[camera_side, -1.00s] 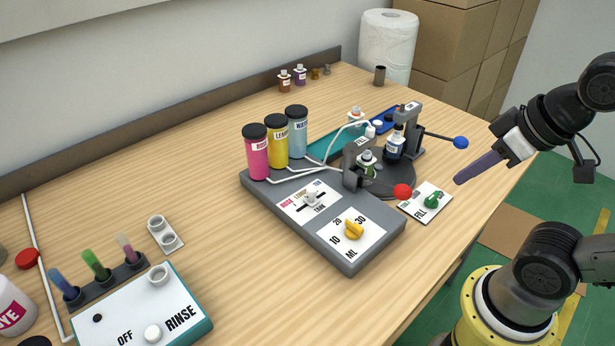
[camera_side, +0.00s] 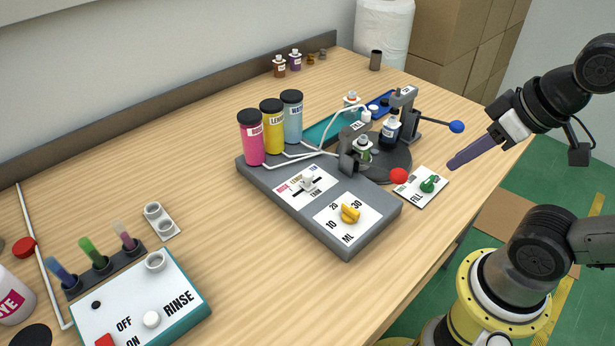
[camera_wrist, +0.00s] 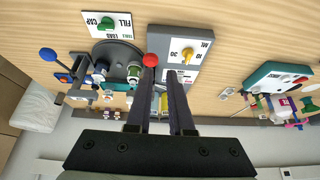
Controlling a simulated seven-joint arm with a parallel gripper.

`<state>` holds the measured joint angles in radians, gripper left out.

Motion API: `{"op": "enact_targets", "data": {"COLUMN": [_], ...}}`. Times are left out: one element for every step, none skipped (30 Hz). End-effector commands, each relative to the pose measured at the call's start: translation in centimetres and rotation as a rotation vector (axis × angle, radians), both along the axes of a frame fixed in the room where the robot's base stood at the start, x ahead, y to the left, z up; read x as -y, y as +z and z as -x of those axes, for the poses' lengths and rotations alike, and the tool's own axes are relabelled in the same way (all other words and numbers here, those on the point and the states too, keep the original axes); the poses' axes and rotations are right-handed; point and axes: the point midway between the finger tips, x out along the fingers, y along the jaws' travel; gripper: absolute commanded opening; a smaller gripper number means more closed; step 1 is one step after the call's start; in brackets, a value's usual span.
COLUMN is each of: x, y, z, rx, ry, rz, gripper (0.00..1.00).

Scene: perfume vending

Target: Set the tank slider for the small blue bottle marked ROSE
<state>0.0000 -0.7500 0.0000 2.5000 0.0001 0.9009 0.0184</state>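The tank slider is a white knob (camera_side: 307,184) on a white plate marked TANK on the grey dispenser (camera_side: 378,218). It sits near the middle of its slot, around the LEMON mark, right of the pink ROSE mark. A small dark blue bottle (camera_side: 390,131) with a white label stands upright on the round dark turntable (camera_side: 402,167); its label is too small to read. My gripper (camera_side: 453,165) hangs above and right of the green FILL knob, away from the slider. In the wrist view its two fingers (camera_wrist: 163,80) are apart with nothing between them.
Pink (camera_side: 253,143), yellow (camera_side: 273,127) and light blue (camera_side: 292,122) tanks stand behind the slider. A red ball (camera_side: 399,176) sticks out right of the slider. The yellow ML dial (camera_side: 350,213) is in front. The RINSE box (camera_side: 140,300) is front left.

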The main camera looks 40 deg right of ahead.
Motion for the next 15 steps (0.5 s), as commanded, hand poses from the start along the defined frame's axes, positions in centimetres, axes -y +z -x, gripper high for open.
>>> {"op": "enact_targets", "data": {"x": [0.0,0.0,0.0,0.0,0.0,0.0,0.0,0.0,-0.1,-0.2,-0.2,-0.3,-0.4,-0.5,-0.7], "y": [0.0,-0.1,0.0,0.4,0.9,1.7,2.4,3.0,3.9,4.4,4.9,5.6,6.0,6.4,6.9], "z": [0.1,0.2,0.3,0.2,0.1,-0.3,-0.6,-1.1,-1.8,-2.4,-3.0,-3.8,-4.4,-5.1,-6.0], "rx": [-0.005,-0.010,-0.014,-0.012,-0.006,-0.001,-0.002,-0.006,-0.015,-0.023,-0.032,-0.042,-0.053,-0.062,-0.076], "ry": [-0.020,-0.038,-0.067,-0.094,-0.123,-0.165,-0.199,-0.234,-0.277,-0.307,-0.334,-0.367,-0.391,-0.415,-0.449], "rz": [-0.011,-0.020,-0.035,-0.049,-0.065,-0.088,-0.107,-0.125,-0.148,-0.164,-0.178,-0.195,-0.206,-0.218,-0.231], "gripper": [0.31,0.36,0.43,0.49,0.54,0.61,0.61,0.61,0.61,0.61,0.61,0.61,0.61,0.61,0.61]}}
